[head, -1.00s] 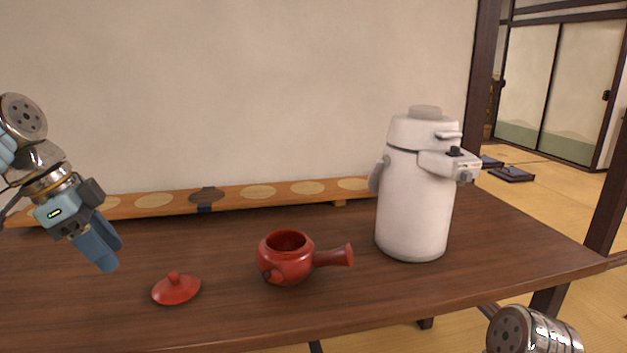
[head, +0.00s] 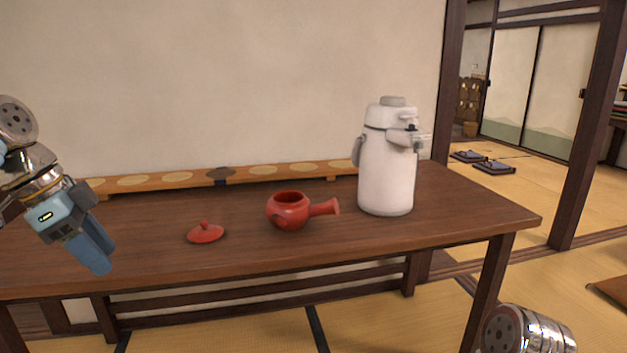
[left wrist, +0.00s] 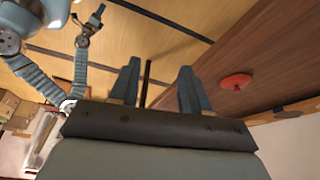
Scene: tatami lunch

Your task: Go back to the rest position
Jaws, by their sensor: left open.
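My left gripper (head: 97,255) is at the left of the head view, in front of the table's left part and apart from everything on it. In the left wrist view its two fingers (left wrist: 157,85) stand apart with nothing between them. My right gripper is out of view; only part of my right arm shows at the lower right of the head view.
A dark wooden table (head: 420,222) bears a red lid (head: 206,234), an open red side-handled teapot (head: 288,212) and a white air pot (head: 386,175). A long board with round pads (head: 180,180) lies along the back. Tatami floor (head: 240,332) lies clear in front.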

